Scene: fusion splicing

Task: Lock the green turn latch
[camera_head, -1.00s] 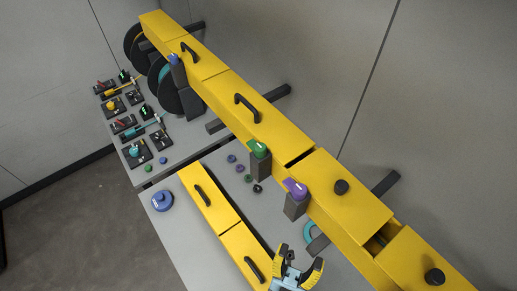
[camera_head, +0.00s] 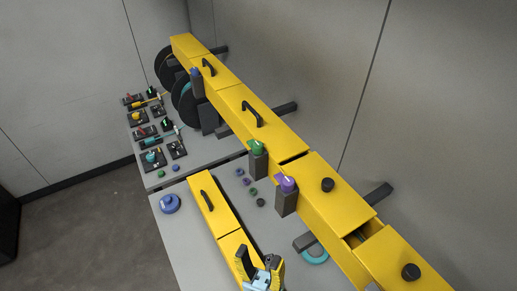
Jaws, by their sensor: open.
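The green turn latch (camera_head: 257,147) is a green knob with a pale mark. It sits on top of a dark block at the front side of the long yellow duct (camera_head: 295,135), near the middle of the picture. My gripper (camera_head: 260,264) is at the bottom edge, with yellow-and-black fingers and a light blue body. It is open, appears empty and is well apart from the latch, nearer to me. It overlaps the near end of a lower yellow box in the picture. The lower part of my gripper is cut off by the frame.
A purple latch (camera_head: 287,183) on a similar dark block stands close to the green one. A blue latch (camera_head: 195,72) is farther along the duct. The lower yellow box (camera_head: 213,205) has a black handle. Several small rings (camera_head: 250,190) lie between box and duct.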

